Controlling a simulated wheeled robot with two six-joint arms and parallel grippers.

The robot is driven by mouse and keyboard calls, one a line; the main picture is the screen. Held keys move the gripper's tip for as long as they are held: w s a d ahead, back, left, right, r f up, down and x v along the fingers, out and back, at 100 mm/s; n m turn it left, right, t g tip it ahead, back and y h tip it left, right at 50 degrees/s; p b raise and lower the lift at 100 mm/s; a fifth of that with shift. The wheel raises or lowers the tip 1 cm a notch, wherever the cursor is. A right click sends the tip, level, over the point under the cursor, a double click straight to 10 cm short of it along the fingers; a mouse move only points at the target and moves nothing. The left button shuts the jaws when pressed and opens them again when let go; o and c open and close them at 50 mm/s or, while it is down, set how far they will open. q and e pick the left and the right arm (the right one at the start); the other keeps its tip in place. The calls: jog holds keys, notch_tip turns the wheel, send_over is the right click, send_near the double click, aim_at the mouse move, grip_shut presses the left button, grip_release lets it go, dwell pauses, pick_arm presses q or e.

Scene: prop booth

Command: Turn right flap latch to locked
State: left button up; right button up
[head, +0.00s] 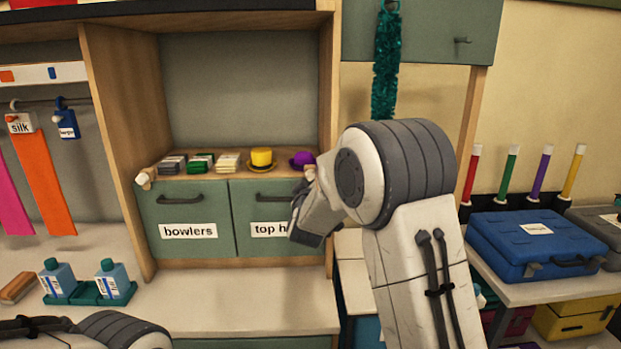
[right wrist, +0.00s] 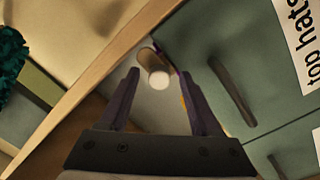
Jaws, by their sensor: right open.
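The right flap latch (right wrist: 153,66) is a short tan peg with a white round end, between my open fingers in the right wrist view. It also shows in the head view (head: 310,172), partly behind my right arm, at the upper right corner of the "top hats" flap (head: 251,205). My right gripper (right wrist: 162,95) is open and faces the latch, with no clear contact. In the head view my right gripper (head: 306,208) is mostly hidden by its own wrist. Only part of my left arm shows at the bottom left; its gripper is out of view.
The "bowlers" flap (head: 188,220) has a matching latch (head: 146,178) at its upper left. A yellow top hat (head: 261,158) and a purple bowler (head: 301,159) sit on the shelf above. A teal garland (head: 386,65) hangs at right. A blue case (head: 535,243) lies farther right.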

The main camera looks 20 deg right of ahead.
jog(key=shift+c, duration=0.3)
grip_shut()
jog(key=shift+m+b, duration=0.3)
jog(key=shift+m, duration=0.1)
jog(key=m+b, duration=0.2)
jog(key=m, duration=0.1)
jog(key=shift+f+m, duration=0.1)
jog(key=shift+m, duration=0.2)
jog(key=m+b, duration=0.3)
jog(key=m, duration=0.1)
jog(key=shift+y, duration=0.4)
jog(key=m+b, duration=0.4)
jog(key=m, duration=0.1)
jog(key=shift+m+y+b, duration=0.5)
jog(key=shift+m+b, duration=0.75)
jog(key=shift+m, duration=0.55)
jog(key=shift+r, duration=0.2)
